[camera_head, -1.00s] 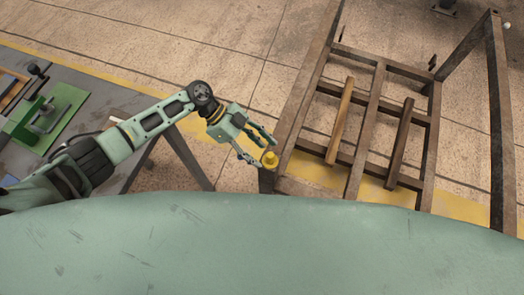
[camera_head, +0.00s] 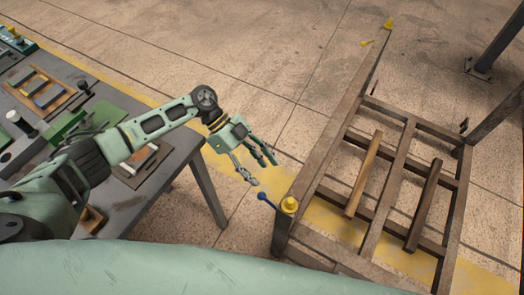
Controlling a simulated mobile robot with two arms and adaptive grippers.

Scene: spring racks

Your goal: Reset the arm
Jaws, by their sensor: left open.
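My left arm reaches in from the left over the grey workbench (camera_head: 150,190). My left gripper (camera_head: 265,172) is open and empty, its fingers spread above the floor, up and left of the rack's near corner post. A yellow cap (camera_head: 289,204) sits on top of that post, with a small blue piece (camera_head: 266,199) beside it. The gripper appears apart from both. My right gripper is not in view.
The brown metal rack (camera_head: 400,165) stands on the right, with two loose-looking bars across it and another yellow piece (camera_head: 388,24) at its far post. The workbench holds green and wooden fixtures. Open concrete floor (camera_head: 230,60) lies beyond the arm.

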